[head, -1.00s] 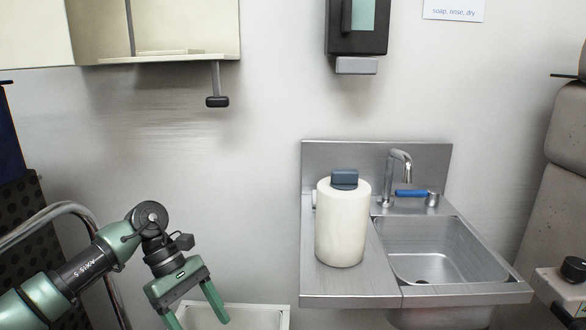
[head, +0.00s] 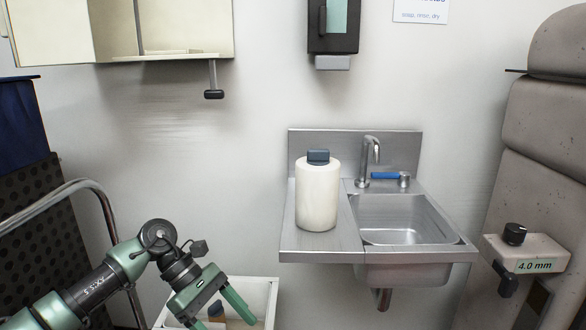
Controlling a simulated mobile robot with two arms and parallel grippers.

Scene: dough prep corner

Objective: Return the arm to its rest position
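My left arm comes in from the lower left, bent at the elbow, in the head view. Its green gripper (head: 214,312) points down with its two fingers spread apart. The gripper is over a white bin (head: 268,292) at the bottom of the picture, and nothing appears clamped in it. An object with a dark blue top (head: 216,309) shows between the fingers, lower down in the bin; it is partly hidden. The finger ends are close to the lower picture edge. My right gripper is out of view.
A steel sink (head: 405,240) on the wall carries a white canister (head: 318,195) on its left ledge. A bent metal rail (head: 60,195) stands behind my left arm. A grey machine (head: 550,130) with a knob stands at right. A cabinet (head: 185,30) hangs upper left.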

